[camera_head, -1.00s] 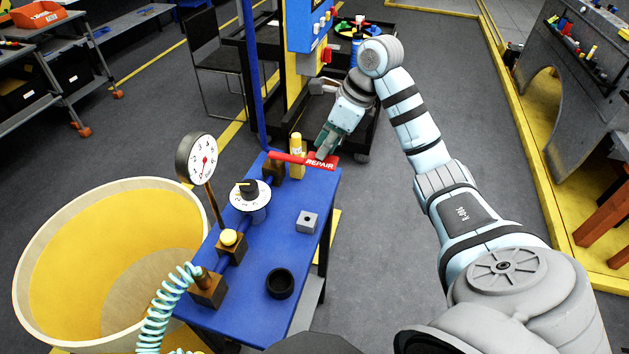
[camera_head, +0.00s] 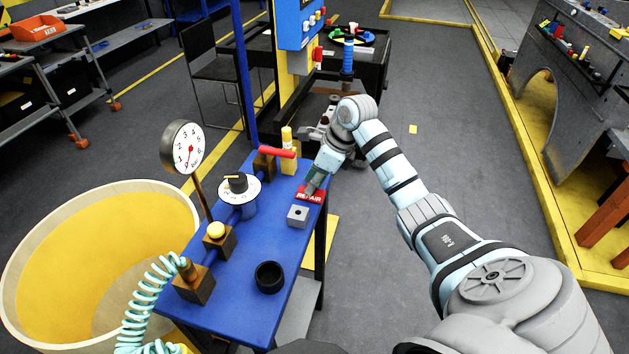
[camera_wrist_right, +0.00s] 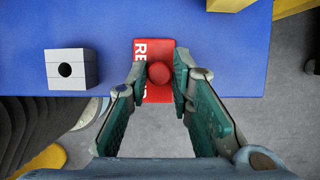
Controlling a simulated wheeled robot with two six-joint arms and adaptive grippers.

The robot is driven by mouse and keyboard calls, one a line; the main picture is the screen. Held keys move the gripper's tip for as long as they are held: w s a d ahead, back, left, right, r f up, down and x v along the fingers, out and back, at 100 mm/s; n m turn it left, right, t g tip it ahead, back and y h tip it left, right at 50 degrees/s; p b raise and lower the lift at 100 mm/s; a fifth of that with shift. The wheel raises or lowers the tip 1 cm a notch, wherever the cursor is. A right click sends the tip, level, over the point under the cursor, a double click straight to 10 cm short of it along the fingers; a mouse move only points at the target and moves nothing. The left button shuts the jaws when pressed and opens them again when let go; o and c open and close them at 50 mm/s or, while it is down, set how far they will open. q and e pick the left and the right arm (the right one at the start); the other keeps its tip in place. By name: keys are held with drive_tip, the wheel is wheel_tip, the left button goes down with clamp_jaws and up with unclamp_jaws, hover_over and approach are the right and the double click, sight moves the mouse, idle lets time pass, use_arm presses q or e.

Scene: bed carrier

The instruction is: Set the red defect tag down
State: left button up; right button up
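The red defect tag (camera_head: 309,195), lettered "REPAIR", is by the right edge of the blue bench (camera_head: 262,297). In the right wrist view the tag (camera_wrist_right: 153,51) appears flat against the bench top, its lower end reaching slightly past the edge. A round red knob (camera_wrist_right: 159,73) stands up from it. My right gripper (camera_wrist_right: 162,78) is over the tag, its green-padded fingers apart on either side of the knob with a gap showing. In the head view my right gripper (camera_head: 313,184) covers part of the tag. My left gripper is not in view.
A grey block with a hole (camera_head: 298,215) sits close to the tag. A black ring (camera_head: 269,277), a dial (camera_head: 238,192), a gauge (camera_head: 184,147) and a yellow post with a red handle (camera_head: 277,152) are also on the bench. A yellow bin (camera_head: 95,260) stands left.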

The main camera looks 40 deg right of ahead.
drive_tip(key=shift+o, duration=1)
drive_tip(key=shift+w, duration=0.1)
drive_tip(key=shift+r, duration=0.35)
drive_tip(key=p+v, duration=0.1)
drive_tip(key=v, duration=1.1)
drive_tip(key=shift+f, duration=0.15)
